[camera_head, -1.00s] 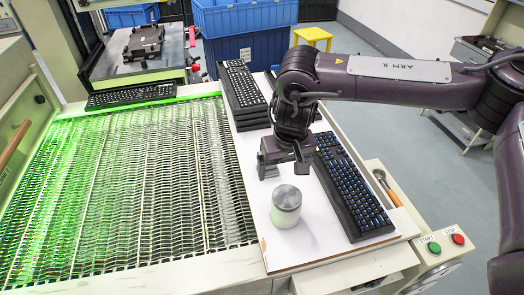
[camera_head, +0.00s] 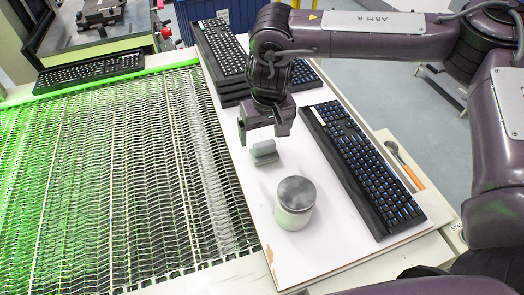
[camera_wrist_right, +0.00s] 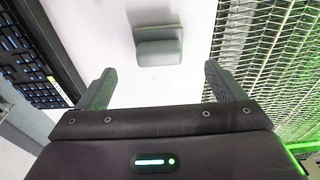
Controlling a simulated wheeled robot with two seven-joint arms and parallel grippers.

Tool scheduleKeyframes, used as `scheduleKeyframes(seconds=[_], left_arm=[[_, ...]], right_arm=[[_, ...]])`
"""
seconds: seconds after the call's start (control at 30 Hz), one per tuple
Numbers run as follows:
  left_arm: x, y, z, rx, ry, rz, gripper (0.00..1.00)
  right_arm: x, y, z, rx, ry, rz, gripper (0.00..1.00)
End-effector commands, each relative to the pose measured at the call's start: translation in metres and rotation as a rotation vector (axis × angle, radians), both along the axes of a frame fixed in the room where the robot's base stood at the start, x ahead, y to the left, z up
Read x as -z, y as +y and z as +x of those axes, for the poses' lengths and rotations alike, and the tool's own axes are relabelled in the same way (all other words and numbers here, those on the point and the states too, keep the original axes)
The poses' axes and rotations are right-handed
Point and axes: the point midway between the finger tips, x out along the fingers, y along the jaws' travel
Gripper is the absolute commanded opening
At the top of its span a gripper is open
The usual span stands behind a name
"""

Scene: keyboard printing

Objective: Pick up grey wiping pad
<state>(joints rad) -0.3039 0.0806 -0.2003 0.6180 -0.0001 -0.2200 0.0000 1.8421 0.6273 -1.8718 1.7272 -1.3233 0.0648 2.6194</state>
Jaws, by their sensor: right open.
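The grey wiping pad (camera_head: 264,152) lies on the white board, behind the round container. It also shows in the right wrist view (camera_wrist_right: 158,46), ahead of the fingertips and roughly centred between them. My right gripper (camera_head: 264,130) is open and empty, just behind and above the pad in the head view. In the wrist view its two fingers (camera_wrist_right: 158,80) are wide apart, with a gap between them and the pad. My left gripper is in neither view.
A lidded round container (camera_head: 295,203) stands in front of the pad on the white board (camera_head: 300,255). A black keyboard (camera_head: 365,170) lies to the right, and stacked keyboards (camera_head: 222,50) stand behind. The green-lit mesh conveyor (camera_head: 110,180) runs along the left. An orange-handled tool (camera_head: 405,168) lies at right.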

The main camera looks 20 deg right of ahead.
Motion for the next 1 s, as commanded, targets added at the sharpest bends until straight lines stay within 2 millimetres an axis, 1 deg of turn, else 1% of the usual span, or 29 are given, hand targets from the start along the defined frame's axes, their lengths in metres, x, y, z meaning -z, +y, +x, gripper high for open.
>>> scheduleKeyframes(seconds=[0.03, 0.27, 0.43, 0.53, 0.67, 0.87, 1.0], left_arm=[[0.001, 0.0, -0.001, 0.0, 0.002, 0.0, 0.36], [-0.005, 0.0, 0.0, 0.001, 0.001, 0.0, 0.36], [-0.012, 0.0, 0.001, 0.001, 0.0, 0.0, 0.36], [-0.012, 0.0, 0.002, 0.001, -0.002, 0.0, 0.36], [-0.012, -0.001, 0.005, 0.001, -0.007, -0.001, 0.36], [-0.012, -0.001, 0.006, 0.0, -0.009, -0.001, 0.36], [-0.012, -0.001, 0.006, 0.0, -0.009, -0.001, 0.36]], right_arm=[[0.006, 0.0, 0.0, 0.0, 0.002, -0.002, 0.89], [0.029, 0.0, 0.005, 0.0, 0.001, -0.001, 0.89], [0.053, -0.001, 0.009, -0.001, 0.002, -0.003, 0.89], [0.067, 0.0, 0.011, -0.002, 0.002, -0.001, 0.89], [0.074, 0.0, 0.013, 0.0, -0.001, 0.0, 0.89], [0.075, 0.0, 0.013, 0.0, -0.001, 0.0, 0.89], [0.075, 0.0, 0.013, 0.0, 0.0, 0.0, 0.71]])
